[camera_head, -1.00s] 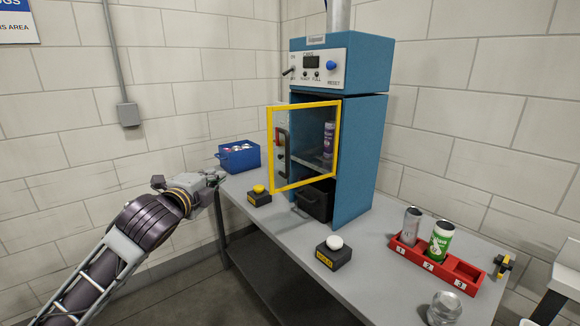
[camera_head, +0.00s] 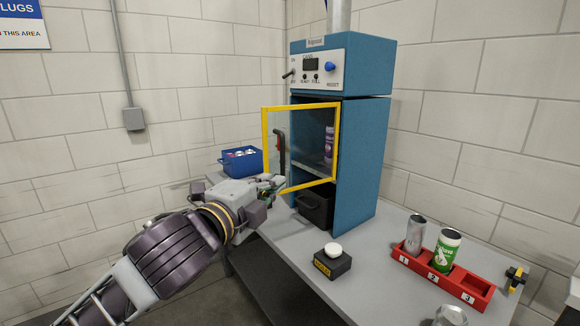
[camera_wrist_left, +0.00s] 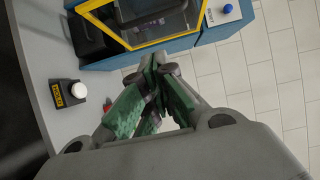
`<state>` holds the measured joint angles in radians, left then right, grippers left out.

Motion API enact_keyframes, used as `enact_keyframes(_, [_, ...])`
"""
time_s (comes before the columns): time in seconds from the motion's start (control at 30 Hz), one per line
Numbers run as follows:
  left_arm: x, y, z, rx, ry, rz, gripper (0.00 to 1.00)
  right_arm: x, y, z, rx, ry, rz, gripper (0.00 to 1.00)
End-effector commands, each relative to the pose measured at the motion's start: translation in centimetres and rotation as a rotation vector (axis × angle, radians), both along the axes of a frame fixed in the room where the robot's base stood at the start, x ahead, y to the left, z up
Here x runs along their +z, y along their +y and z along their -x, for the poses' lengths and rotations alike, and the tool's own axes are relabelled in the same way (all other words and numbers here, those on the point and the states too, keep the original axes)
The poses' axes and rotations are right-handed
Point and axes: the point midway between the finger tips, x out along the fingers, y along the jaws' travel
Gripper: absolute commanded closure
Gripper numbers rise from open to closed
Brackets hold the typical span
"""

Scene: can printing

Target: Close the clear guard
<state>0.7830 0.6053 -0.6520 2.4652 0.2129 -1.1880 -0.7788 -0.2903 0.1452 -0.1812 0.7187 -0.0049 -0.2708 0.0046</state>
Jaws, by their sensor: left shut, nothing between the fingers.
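The clear guard (camera_head: 301,145) is a see-through panel in a yellow frame with a dark vertical handle (camera_head: 281,146). It stands swung out from the front of the blue machine (camera_head: 360,150), partly open. A purple can (camera_head: 329,146) is inside, seen through the panel. My left gripper (camera_head: 280,183) is shut and empty, at the lower left corner of the guard, below the handle. In the left wrist view the shut fingers (camera_wrist_left: 158,70) point toward the yellow frame (camera_wrist_left: 125,42); I cannot tell whether they touch it. My right gripper is not in view.
A black box (camera_head: 315,208) sits under the guard. A button box with a white button (camera_head: 332,262) stands on the table in front. A red rack (camera_head: 440,278) with cans is at right, a blue bin (camera_head: 241,161) at the back left.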

Motion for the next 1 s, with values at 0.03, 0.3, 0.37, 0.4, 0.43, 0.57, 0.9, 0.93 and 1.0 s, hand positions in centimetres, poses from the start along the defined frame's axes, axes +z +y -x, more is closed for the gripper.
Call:
enact_keyframes(0.03, [0.1,-0.2,0.3,-0.005,-0.003,0.000,1.00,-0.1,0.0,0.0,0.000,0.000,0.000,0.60])
enact_keyframes(0.3, [0.2,-0.4,0.5,-0.008,-0.004,0.002,1.00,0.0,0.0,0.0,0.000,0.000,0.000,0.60])
enact_keyframes(0.37, [0.1,-0.4,0.5,-0.008,-0.004,0.002,1.00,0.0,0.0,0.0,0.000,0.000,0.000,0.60])
enact_keyframes(0.4, [0.1,-0.4,0.5,-0.008,-0.003,0.001,1.00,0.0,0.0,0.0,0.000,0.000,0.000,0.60])
enact_keyframes(0.43, [0.1,-0.4,0.4,-0.008,-0.003,0.001,1.00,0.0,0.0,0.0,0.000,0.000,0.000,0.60])
enact_keyframes(0.57, [0.1,-0.5,0.1,-0.008,-0.002,0.002,1.00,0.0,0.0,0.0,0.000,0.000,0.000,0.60])
enact_keyframes(0.9, [0.1,-1.7,-2.2,-0.007,-0.003,0.001,1.00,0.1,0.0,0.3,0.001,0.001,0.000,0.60])
enact_keyframes(0.93, [0.2,-1.8,-2.5,-0.008,-0.003,0.003,1.00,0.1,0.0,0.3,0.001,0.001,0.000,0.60])
enact_keyframes(1.0, [0.2,-2.1,-3.1,-0.008,-0.003,0.003,1.00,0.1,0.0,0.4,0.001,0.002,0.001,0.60])
